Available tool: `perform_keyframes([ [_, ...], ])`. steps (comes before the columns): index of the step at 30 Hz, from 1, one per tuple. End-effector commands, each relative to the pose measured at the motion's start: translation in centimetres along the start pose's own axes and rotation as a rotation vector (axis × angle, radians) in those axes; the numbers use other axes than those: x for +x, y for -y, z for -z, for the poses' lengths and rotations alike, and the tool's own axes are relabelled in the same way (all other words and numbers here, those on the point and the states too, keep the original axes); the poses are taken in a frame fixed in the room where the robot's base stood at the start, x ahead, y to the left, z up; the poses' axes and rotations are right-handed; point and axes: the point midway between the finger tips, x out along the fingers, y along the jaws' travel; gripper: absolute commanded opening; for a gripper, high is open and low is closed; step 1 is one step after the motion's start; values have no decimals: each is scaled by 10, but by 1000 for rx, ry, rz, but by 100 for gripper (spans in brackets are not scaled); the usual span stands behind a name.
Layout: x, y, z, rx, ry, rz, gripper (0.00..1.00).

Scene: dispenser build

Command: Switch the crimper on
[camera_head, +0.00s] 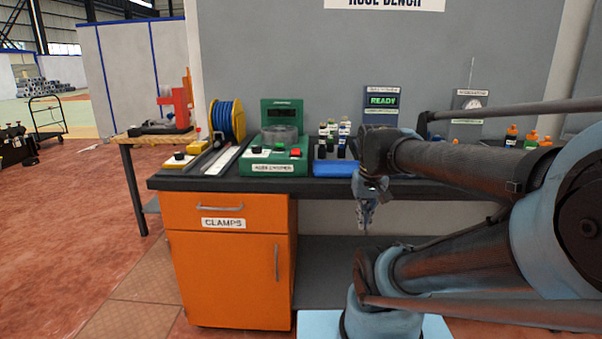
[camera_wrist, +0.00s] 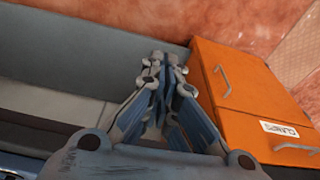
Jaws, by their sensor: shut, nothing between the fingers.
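The crimper (camera_head: 272,168) is a green machine on the bench, left of the picture's middle in the head view. Its sloped front bears a black knob (camera_head: 257,149), a green button (camera_head: 279,146) and a red button (camera_head: 296,153). A dark display stands at its back; I cannot read whether it is lit. My gripper (camera_head: 365,228) points down, in front of the bench edge and below its top, to the right of the crimper and apart from it. In the wrist view my gripper (camera_wrist: 160,60) is shut and empty; the crimper does not show there.
The orange clamps cabinet (camera_head: 228,270) is under the bench top (camera_head: 215,184); it also shows in the wrist view (camera_wrist: 245,95). A blue hose reel (camera_head: 228,120) stands left of the crimper, a blue tray (camera_head: 335,168) with bottles right. A READY screen (camera_head: 381,101) is behind.

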Motion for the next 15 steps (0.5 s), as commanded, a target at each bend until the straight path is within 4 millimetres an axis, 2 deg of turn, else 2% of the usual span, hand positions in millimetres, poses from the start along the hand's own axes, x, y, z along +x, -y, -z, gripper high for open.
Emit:
perform_keyframes([
  [1, 14, -4, -15, 3, -3, -2, 0],
  [3, 29, -7, -30, -1, -6, -3, 0],
  [9, 55, -11, -55, -7, -11, -5, 0],
  [12, 54, -11, -54, -8, -12, -5, 0],
  [15, 39, -9, -40, -8, -11, -4, 0],
])
